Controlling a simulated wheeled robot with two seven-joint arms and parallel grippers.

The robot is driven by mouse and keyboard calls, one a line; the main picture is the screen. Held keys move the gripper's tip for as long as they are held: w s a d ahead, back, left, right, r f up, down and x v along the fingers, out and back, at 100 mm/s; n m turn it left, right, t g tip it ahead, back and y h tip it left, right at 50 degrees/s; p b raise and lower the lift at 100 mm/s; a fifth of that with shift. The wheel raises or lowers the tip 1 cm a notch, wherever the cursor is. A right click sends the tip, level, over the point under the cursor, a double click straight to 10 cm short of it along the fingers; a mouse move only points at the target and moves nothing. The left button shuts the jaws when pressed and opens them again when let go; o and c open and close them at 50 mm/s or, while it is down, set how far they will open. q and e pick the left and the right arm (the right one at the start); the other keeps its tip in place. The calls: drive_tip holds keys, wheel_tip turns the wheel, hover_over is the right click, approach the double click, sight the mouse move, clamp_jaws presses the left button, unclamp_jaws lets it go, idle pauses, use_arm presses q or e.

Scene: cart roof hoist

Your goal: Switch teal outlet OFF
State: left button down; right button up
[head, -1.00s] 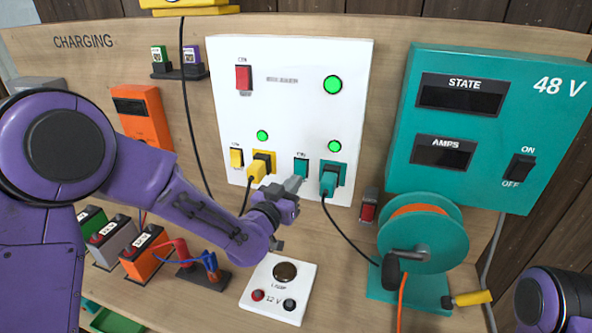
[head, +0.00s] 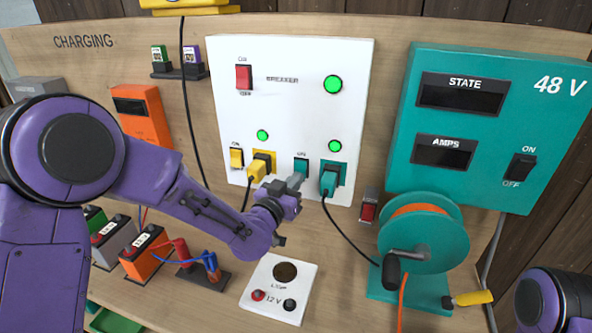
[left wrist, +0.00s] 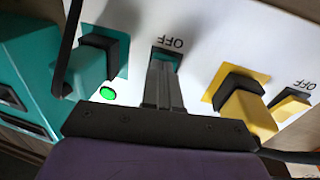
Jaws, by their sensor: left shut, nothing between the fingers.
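The small teal switch (head: 301,166) is on the white breaker panel, left of the teal plug (head: 329,181) in its outlet. My left gripper (head: 296,180) is shut and empty, its tips at the lower part of this switch. In the left wrist view, which is upside down, the closed fingers (left wrist: 164,80) overlap the teal switch (left wrist: 166,55), beside an OFF label. Contact is hard to tell. The green light (head: 335,146) above the teal outlet is lit. My right gripper is out of view.
A yellow plug (head: 259,170) and yellow switch (head: 236,157) lie just left of the teal switch. A red switch (head: 243,77) is higher on the panel. The teal reel (head: 424,240) and teal 48 V box (head: 480,195) stand to the right.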

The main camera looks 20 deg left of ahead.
use_arm(q)
drive_tip(key=s+r, duration=0.1)
drive_tip(key=s, duration=0.5)
drive_tip(key=shift+s, duration=0.4)
drive_tip(key=shift+a, duration=0.1)
